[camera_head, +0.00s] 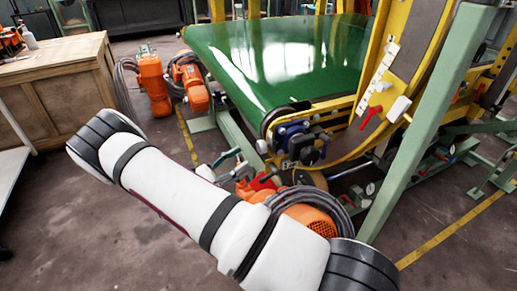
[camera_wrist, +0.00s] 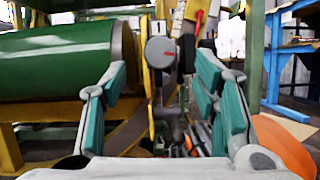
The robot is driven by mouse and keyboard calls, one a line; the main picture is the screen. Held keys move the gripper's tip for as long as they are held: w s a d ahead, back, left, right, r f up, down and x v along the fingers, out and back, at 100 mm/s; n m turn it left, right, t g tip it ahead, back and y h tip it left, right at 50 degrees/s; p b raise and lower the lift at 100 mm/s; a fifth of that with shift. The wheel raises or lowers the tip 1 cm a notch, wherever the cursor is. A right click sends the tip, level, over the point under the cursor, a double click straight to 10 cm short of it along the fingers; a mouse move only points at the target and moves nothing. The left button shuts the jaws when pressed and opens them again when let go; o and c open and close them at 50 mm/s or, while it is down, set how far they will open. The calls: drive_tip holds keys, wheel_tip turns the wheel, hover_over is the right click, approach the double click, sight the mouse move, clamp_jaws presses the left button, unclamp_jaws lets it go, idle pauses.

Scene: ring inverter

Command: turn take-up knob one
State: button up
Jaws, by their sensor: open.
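In the wrist view, a round grey knob (camera_wrist: 160,52) with a small red mark faces me, beside the right end of the green roller. No contact shows, and the remaining distance is hard to judge. In the head view, dark knob-like parts (camera_head: 300,143) sit at the near corner of the green belt.
The green belt (camera_head: 280,62) lies in a yellow frame, with a pale green post (camera_head: 428,120) on the right. A red lever (camera_head: 370,118) projects from the frame. Floor is clear at lower left.

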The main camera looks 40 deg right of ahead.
sight(259, 148)
drive_tip(key=x, duration=0.7)
drive_tip(key=shift+d, duration=0.1)
drive_tip(key=shift+c, duration=0.4)
drive_tip(key=c, duration=1.1)
drive_tip(key=shift+n, duration=0.3)
